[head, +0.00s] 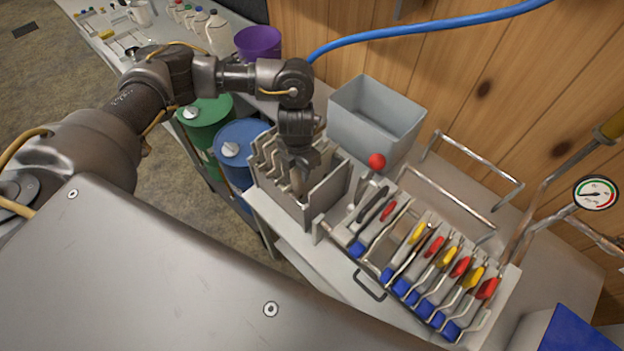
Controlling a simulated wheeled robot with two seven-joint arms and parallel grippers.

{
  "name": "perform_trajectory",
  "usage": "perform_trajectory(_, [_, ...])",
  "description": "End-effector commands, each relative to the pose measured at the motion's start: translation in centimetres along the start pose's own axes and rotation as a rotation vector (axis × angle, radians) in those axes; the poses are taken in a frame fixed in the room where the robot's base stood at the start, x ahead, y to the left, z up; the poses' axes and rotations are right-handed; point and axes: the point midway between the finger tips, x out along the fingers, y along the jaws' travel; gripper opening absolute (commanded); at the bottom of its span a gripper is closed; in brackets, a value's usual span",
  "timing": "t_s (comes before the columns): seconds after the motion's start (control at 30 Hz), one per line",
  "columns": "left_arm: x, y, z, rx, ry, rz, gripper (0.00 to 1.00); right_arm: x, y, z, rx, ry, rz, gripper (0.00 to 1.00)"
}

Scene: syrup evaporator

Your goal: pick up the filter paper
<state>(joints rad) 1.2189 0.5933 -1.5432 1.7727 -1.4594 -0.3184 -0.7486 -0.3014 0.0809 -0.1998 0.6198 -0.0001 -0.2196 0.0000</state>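My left gripper (299,180) points down into an open-topped grey holder (325,195) on the light bench. Its fingers are partly hidden by the wrist and the holder, so I cannot tell whether they are open or shut or touch anything. Upright grey plates with stepped edges (268,160) stand in the holder, just left of the gripper. I cannot make out the filter paper for certain; it may be among these plates or hidden behind the gripper. My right gripper is not in view.
Right of the holder is a rack of plates with red, yellow and blue parts (425,265), beside a red-knobbed lever (376,162). A grey bin (375,118) stands behind. Blue (240,150) and green (205,120) drums are left. A gauge (596,193) is far right.

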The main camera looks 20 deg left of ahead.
Motion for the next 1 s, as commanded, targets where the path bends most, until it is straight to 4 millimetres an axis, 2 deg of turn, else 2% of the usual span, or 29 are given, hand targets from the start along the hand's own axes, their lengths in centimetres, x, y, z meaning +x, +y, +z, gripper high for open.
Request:
perform_trajectory(0.03, [1.02, 0.01, 0.02, 0.0, 0.0, 0.0, 0.29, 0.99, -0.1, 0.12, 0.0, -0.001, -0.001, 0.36])
perform_trajectory(0.3, [0.89, 0.01, 0.02, 0.0, 0.0, 0.0, 0.29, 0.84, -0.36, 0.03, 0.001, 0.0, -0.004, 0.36])
perform_trajectory(0.53, [0.89, 0.0, 0.02, 0.0, 0.0, 0.0, 0.0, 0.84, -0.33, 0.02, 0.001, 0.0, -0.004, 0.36])
perform_trajectory(1.0, [0.49, 0.02, 0.08, 0.001, -0.002, 0.0, 0.0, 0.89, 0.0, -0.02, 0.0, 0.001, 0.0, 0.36])
